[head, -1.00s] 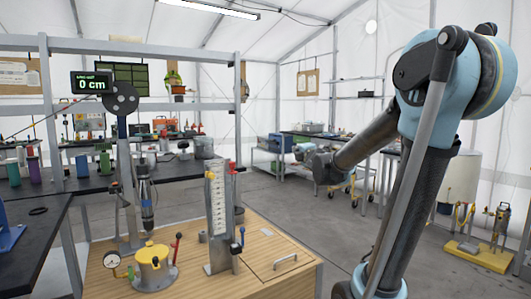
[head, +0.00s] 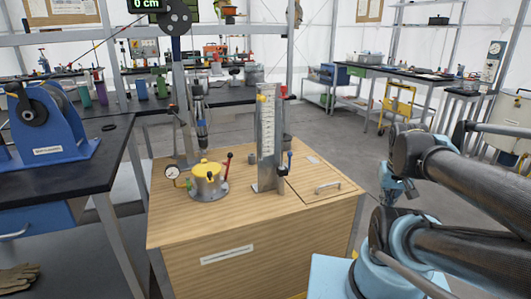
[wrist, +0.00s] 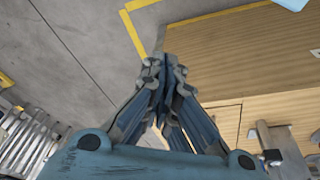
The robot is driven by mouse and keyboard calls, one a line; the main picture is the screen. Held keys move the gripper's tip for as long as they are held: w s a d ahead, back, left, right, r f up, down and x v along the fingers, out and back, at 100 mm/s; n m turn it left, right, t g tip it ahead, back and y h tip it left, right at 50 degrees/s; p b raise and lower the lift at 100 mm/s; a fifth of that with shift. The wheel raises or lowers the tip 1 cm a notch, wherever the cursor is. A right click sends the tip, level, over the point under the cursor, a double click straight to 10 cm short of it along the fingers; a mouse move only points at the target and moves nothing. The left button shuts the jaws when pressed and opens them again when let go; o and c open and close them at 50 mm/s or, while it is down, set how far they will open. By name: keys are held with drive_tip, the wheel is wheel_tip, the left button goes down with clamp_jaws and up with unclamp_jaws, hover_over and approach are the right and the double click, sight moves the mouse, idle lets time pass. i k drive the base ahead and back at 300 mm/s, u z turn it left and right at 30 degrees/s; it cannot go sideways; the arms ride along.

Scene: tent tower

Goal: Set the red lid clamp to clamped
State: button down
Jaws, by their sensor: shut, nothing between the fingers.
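The red lid clamp (head: 228,160) is a small lever with a red grip, in the head view. It stands nearly upright, leaning slightly right, beside a round metal pot (head: 209,188) with a yellow lid (head: 206,169). Whether it presses on the lid is too small to tell. The pot sits on the left part of a wooden bench top. My gripper (wrist: 165,68) is shut and empty in the wrist view, over the floor by the wooden bench. In the head view my arm is at the right, well apart from the clamp.
A pressure gauge (head: 172,173) stands left of the pot. A drill-like tool (head: 201,120) hangs behind the pot. The wooden bench (head: 215,225) has a clear front edge.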

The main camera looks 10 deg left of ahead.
sight(230, 155)
drive_tip(key=u, duration=2)
drive_tip(key=k, duration=1)
drive_tip(key=z, duration=1.3)
drive_tip(key=i, duration=1)
